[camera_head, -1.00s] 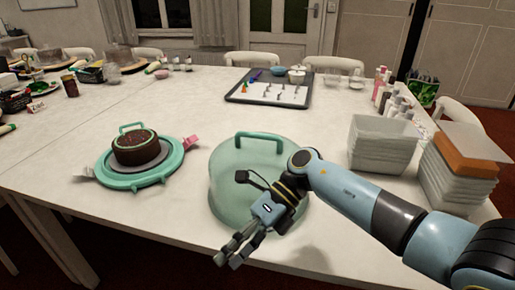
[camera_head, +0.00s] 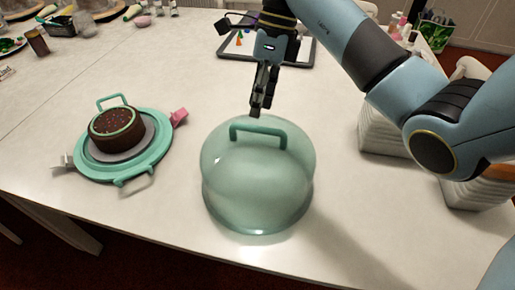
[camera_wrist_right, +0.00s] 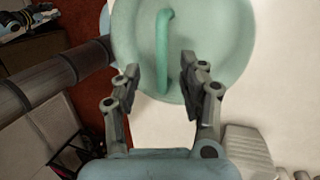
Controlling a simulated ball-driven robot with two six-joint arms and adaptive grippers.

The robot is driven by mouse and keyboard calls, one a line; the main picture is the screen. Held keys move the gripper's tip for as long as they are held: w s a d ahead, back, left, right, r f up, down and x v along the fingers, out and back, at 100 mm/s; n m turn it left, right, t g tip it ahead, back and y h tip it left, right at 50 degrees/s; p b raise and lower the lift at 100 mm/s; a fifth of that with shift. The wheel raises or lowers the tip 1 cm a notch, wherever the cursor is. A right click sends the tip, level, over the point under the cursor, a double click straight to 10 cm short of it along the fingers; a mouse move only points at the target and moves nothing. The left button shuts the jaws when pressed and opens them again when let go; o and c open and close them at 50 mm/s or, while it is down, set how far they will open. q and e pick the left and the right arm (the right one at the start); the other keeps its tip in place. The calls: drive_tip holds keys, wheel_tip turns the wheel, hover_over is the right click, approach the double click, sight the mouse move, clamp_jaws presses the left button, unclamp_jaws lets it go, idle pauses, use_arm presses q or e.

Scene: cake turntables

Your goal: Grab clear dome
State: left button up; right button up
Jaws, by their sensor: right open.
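The clear dome (camera_head: 257,190) is a pale green, see-through cover standing on the table, with a teal loop handle (camera_head: 258,131) on top. My right gripper (camera_head: 256,112) is above the handle, pointing down, close to the handle's far side in the head view. In the right wrist view, my open right gripper (camera_wrist_right: 160,85) has its two fingers on either side of the lower part of the handle (camera_wrist_right: 162,50), over the dome (camera_wrist_right: 215,40). I cannot tell whether the fingers touch it. My left gripper is not in view.
A chocolate cake (camera_head: 117,128) sits on a teal turntable (camera_head: 158,162) to the left, with side handles and a pink clip. White containers (camera_head: 385,135) stand to the right behind my arm. A dark tray (camera_head: 230,47) lies at the back. Table between turntable and dome is clear.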

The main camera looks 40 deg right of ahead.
sight(258, 127)
drive_tip(key=shift+a+f, duration=0.1)
drive_tip(key=shift+f, duration=0.65)
drive_tip(key=shift+f+b, duration=0.15)
drive_tip(key=shift+b, duration=0.2)
drive_tip(key=shift+s+a+f+b, duration=0.1)
drive_tip(key=shift+s+f+b, duration=0.25)
drive_tip(key=shift+f+b, duration=0.4)
drive_tip(key=shift+p+x, duration=0.75)
drive_tip(key=shift+x, duration=0.45)
drive_tip(key=shift+s+f, duration=0.1)
drive_tip(key=shift+f, duration=0.2)
drive_tip(key=shift+a, duration=0.1)
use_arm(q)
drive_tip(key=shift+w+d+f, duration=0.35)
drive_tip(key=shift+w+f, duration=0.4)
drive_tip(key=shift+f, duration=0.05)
use_arm(e)
clamp_jaws()
